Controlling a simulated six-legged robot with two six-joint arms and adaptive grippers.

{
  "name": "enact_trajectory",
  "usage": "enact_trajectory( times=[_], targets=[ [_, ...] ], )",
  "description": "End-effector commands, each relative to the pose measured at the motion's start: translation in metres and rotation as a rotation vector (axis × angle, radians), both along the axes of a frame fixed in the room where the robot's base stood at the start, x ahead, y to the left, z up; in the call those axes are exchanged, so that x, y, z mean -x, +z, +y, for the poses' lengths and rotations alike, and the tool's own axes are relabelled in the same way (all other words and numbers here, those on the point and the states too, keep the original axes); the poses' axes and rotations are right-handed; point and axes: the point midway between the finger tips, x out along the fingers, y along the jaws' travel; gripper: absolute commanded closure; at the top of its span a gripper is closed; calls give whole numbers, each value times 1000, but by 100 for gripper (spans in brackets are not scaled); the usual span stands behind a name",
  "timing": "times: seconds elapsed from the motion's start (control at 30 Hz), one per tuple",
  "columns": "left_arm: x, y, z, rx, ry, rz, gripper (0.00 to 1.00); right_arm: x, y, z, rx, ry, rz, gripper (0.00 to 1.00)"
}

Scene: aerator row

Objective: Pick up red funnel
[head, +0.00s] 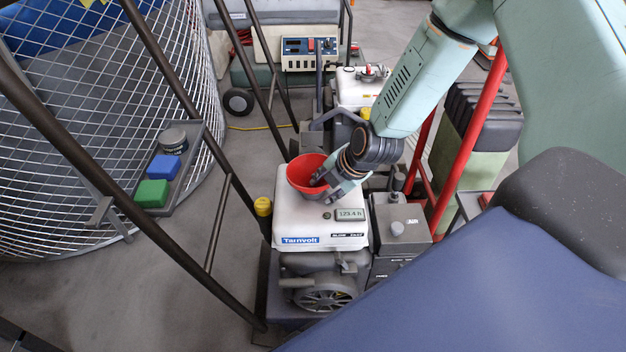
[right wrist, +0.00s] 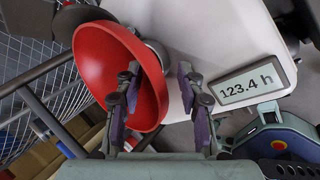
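The red funnel (head: 303,174) sits mouth up on the white top of the Tarnvolt blower (head: 291,218). My right gripper (head: 328,188) reaches down to the funnel's right side. In the right wrist view, the funnel (right wrist: 100,62) fills the left part. There, my right gripper (right wrist: 158,82) is open, with one finger over the funnel's mouth and the other outside its rim. The rim lies between the fingers, with a visible gap to the outer finger. The funnel's lower end is hidden. My left gripper is not in view.
A dark frame post (head: 137,207) slants past the blower's left. A small shelf holds a green block (head: 151,193), a blue block (head: 165,167) and a dark tin (head: 173,138). A red rail (head: 468,142) stands right of the blower. A yellow-capped neck (head: 263,206) is at its left.

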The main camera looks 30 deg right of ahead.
Motion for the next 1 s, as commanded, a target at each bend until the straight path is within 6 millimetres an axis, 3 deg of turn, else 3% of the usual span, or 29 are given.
enact_trajectory(
  times=[0.43, 1.0],
  targets=[
    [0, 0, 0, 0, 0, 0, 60, 0, 0, 0, 0, 0, 1, 100],
    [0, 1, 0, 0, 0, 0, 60, 2, -1, 0, -3, -3, 7, 100]
  ],
)
